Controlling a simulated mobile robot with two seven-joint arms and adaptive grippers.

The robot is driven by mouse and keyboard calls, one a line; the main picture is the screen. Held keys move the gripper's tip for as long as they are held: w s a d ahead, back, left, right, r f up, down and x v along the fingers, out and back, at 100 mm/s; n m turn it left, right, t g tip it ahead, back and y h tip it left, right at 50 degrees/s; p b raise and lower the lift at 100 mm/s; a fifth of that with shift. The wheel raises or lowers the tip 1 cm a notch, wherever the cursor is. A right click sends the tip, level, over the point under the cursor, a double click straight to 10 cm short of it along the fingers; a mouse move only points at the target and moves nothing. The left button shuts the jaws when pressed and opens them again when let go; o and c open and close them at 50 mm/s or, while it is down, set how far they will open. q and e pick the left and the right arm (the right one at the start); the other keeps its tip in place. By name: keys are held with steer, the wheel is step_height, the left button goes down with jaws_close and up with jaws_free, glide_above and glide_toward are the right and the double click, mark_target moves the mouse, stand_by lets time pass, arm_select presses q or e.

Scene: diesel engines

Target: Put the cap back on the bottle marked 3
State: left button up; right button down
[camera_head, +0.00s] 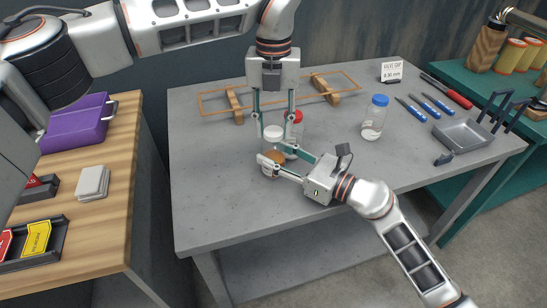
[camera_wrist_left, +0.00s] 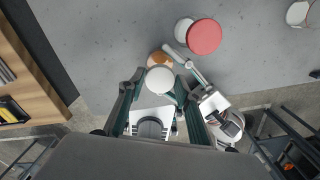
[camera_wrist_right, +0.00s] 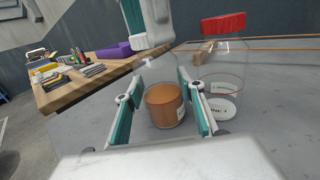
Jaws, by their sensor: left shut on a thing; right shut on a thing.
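My left gripper (camera_head: 273,128) comes down from above, shut on a white round cap (camera_wrist_left: 160,79). The cap (camera_head: 273,132) is over a clear bottle with brown contents (camera_head: 274,157). My right gripper (camera_head: 271,166) is shut on this bottle from the side, low on its body. In the right wrist view the bottle (camera_wrist_right: 165,105) stands upright between the fingers. Part of a white label shows on it, but I cannot read its number. I cannot tell whether the cap touches the bottle's mouth.
A red-capped clear bottle (camera_wrist_right: 222,80) stands close beside the held bottle. A blue-capped bottle (camera_head: 375,118) stands farther right. A wooden frame (camera_head: 235,103) lies behind. Screwdrivers (camera_head: 437,104) and a grey metal tray (camera_head: 463,134) are at the right. The left front of the grey table is clear.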

arm_select(q)
steer(key=o, duration=1.3)
step_height(320, 180, up, 12)
arm_select(e)
steer(key=c, duration=1.2)
jaws_free()
steer(key=v, duration=1.2)
